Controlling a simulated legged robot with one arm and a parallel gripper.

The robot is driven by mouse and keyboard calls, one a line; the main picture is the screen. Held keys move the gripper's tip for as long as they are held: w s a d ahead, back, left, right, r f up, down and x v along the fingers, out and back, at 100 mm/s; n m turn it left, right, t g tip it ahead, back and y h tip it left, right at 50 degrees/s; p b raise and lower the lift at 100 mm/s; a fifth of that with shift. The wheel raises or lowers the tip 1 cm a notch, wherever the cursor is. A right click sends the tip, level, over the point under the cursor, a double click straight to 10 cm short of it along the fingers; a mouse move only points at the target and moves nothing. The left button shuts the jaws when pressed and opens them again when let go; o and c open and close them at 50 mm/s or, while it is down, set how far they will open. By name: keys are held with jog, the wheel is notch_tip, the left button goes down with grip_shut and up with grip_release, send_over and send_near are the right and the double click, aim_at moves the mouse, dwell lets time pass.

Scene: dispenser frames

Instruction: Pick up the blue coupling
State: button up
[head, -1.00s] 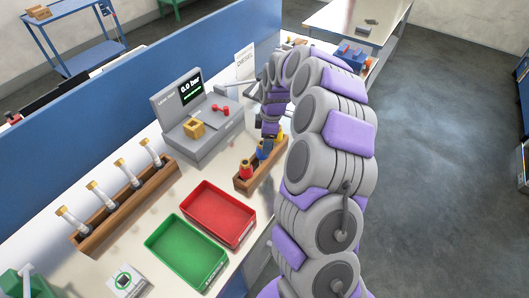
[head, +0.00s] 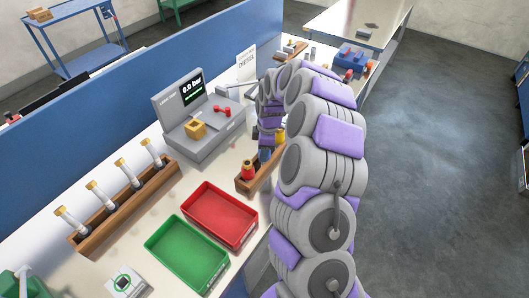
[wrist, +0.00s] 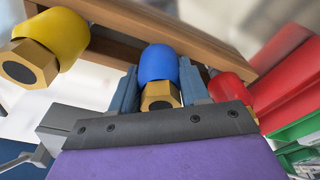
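The blue coupling (wrist: 158,66), a blue cylinder with a brass hex end, stands in a wooden rack (wrist: 215,48) in the wrist view. My gripper (wrist: 160,88) is open, with one finger close on each side of the coupling. Whether either finger touches it is hard to tell. In the head view, my gripper (head: 267,150) is low over the rack (head: 247,184), and my arm hides part of it. A little of the blue coupling (head: 263,158) shows there.
A yellow coupling (wrist: 55,38) and a red coupling (wrist: 228,88) stand on either side of the blue one in the rack. A red tray (head: 219,216) and a green tray (head: 187,253) lie nearby. A grey leak tester (head: 205,130) stands behind.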

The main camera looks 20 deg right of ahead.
jog(key=shift+a, duration=0.15)
jog(key=c, duration=0.4)
jog(key=shift+d, duration=0.35)
grip_shut()
jog(key=shift+a, duration=0.15)
